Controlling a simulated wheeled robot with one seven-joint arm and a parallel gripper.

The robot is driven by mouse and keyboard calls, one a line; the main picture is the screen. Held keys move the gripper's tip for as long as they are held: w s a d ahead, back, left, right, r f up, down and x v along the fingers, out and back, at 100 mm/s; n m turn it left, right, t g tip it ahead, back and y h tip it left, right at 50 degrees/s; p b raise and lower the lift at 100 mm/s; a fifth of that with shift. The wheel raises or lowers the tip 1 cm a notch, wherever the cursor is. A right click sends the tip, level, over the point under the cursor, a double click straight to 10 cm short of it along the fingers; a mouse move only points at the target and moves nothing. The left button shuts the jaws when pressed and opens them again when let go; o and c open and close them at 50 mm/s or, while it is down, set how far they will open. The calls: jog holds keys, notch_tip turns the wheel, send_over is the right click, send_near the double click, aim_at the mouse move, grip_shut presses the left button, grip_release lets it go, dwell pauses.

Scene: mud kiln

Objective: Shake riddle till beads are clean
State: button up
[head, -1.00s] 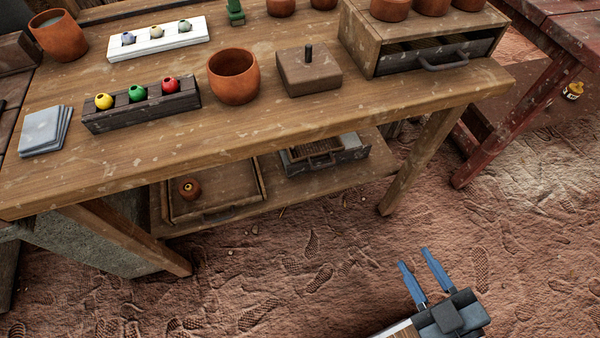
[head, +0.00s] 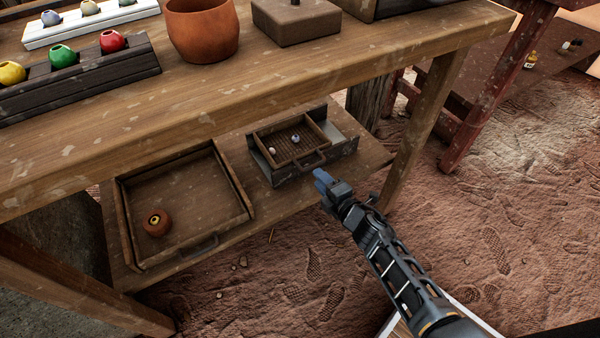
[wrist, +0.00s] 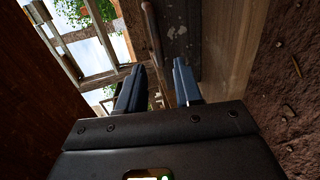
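The riddle (head: 283,160), a small wooden sieve with a dark mesh floor and a front handle (head: 313,160), sits in a grey tray (head: 345,146) on the lower shelf. A whitish bead (head: 272,150) and a bluish bead (head: 295,138) show in it; I cannot tell how clean they are. My gripper (head: 322,180) is just in front of the handle. In the wrist view my gripper (wrist: 158,85) has its two blue fingers apart, with a brown bar, probably the handle, beyond the gap. I see no contact with it.
The upper bench top (head: 270,75) overhangs the shelf. A bench leg (head: 432,110) stands to the right. The earth floor in front is clear.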

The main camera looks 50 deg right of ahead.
aim_at(309, 168)
jog(key=shift+b+x, duration=1.1)
jog(key=shift+x, duration=2.45)
jog(key=shift+c, duration=0.5)
grip_shut()
